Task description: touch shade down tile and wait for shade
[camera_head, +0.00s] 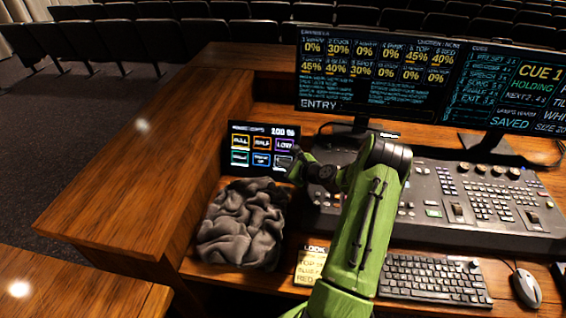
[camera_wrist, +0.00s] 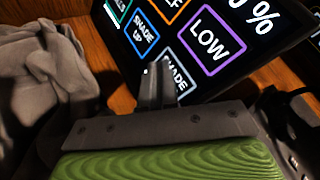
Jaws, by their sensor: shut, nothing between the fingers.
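A small black touch panel (camera_head: 262,128) stands at the left of the desk. It shows "100 %" and two rows of outlined tiles. In the wrist view, the lower right tile (camera_wrist: 182,80) reads "SHADE", with the rest hidden behind my fingers; it sits below "LOW" (camera_wrist: 211,42) and right of "SHADE UP" (camera_wrist: 144,32). My gripper (camera_head: 298,160) is shut and empty at the panel's lower right corner. In the wrist view its fingertips (camera_wrist: 157,72) overlap the left edge of that "SHADE" tile. I cannot tell whether they touch the glass. The shades themselves are not in view.
A crumpled grey cloth (camera_head: 243,225) lies just below the panel. A mixing console (camera_head: 470,205), two monitors (camera_head: 375,75), a keyboard (camera_head: 432,278), a mouse (camera_head: 526,288) and a yellow note (camera_head: 312,266) fill the right. A wooden ledge (camera_head: 130,175) borders the left.

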